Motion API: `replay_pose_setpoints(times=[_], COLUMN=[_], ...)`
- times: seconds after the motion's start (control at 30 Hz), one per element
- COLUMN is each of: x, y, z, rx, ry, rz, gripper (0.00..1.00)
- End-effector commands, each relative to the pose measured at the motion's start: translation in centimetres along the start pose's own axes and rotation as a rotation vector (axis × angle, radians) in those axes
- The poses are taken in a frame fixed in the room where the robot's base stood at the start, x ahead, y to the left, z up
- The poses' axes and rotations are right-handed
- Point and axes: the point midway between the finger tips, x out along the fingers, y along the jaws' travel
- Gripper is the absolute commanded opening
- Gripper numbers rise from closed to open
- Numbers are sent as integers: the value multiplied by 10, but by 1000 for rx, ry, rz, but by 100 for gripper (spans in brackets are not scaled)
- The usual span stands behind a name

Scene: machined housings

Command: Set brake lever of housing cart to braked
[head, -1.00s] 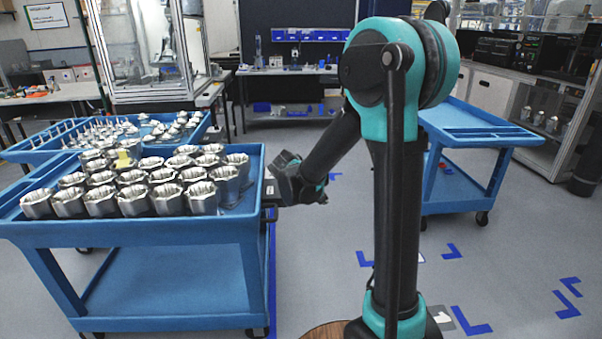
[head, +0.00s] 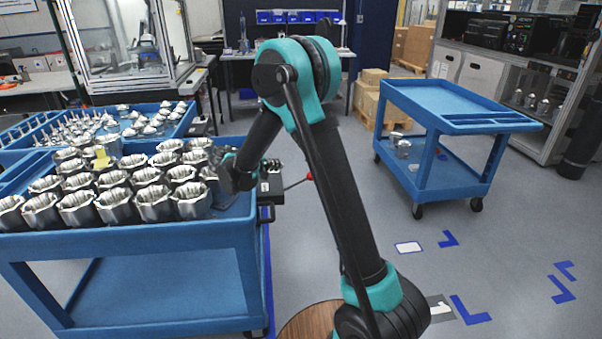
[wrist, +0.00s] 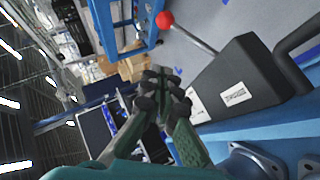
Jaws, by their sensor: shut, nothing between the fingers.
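The housing cart (head: 130,246) is blue, with rows of metal housings (head: 153,203) on its top tray, at the left of the head view. A dark box (head: 270,188) sits at its right end; the wrist view shows this box (wrist: 235,82) with a white label. The brake lever is a thin rod with a red ball (head: 309,176), sticking out from the box. In the wrist view the red ball (wrist: 165,19) and rod are at the top. My gripper (wrist: 162,82) is shut and empty, apart from the lever. In the head view my wrist partly hides the box.
A second blue cart (head: 440,100) stands at the right, with clear floor between it and the housing cart. A dark handle bar (wrist: 298,38) rises beside the box. Another blue cart (head: 180,125) with small parts stands behind the housing cart.

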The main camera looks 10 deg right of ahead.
Motion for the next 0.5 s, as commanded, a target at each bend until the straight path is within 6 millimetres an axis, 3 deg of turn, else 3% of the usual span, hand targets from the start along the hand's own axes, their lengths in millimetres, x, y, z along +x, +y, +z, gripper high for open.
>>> replay_pose_setpoints(times=[0.27,0.5], x=[18,63], y=[0,0], z=[0,1], rx=[0,1], ry=[-2,-3], rz=[0,1], gripper=[0,0])
